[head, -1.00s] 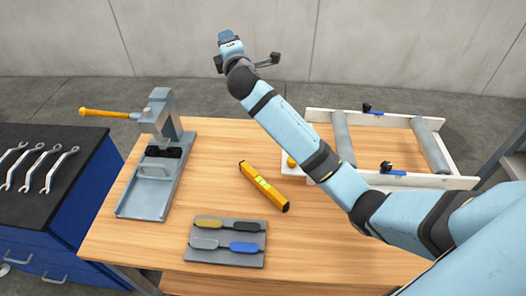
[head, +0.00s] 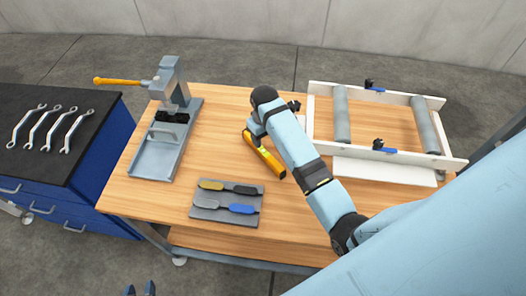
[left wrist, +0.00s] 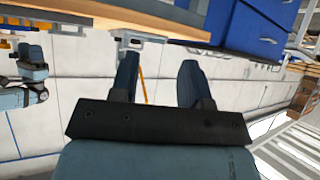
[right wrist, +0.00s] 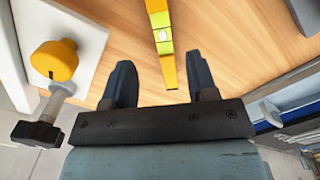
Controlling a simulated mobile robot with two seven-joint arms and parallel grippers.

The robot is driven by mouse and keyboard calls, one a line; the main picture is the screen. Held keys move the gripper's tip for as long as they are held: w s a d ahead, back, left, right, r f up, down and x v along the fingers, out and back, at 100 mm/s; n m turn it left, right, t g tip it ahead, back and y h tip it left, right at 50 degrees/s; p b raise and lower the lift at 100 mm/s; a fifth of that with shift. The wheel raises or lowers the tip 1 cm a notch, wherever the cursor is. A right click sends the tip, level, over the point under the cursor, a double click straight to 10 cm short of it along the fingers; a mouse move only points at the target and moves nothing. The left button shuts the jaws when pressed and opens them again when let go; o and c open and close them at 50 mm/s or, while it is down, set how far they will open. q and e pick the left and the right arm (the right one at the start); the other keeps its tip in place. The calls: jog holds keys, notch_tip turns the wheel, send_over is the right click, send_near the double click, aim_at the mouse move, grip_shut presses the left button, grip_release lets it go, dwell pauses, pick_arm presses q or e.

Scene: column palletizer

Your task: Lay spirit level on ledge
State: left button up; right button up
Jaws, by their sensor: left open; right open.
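The yellow spirit level (head: 268,158) lies on the wooden table, partly covered by my right arm in the head view. In the right wrist view the level (right wrist: 160,30) runs from the top edge down between the fingertips. My right gripper (right wrist: 160,80) is open and empty just above it; in the head view my arm largely hides the gripper. A white ledge-like board (head: 385,172) runs along the near side of the white roller frame. My left gripper (head: 140,290) is open and empty at the bottom edge of the head view, away from the table. It also shows in the left wrist view (left wrist: 155,75).
The roller frame (head: 455,161) stands at the table's right. A yellow knob (right wrist: 54,61) sits on a white plate beside my right gripper. A grey press (head: 165,120) stands at left; a grey tray (head: 210,217) with coloured-handled tools lies in front. Bare table surrounds the level.

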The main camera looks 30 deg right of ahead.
aim_at(263, 151)
jog(key=shift+a+f+p, duration=0.15)
jog(key=shift+f+p, duration=0.45)
jog(key=shift+f, duration=3.4)
grip_shut()
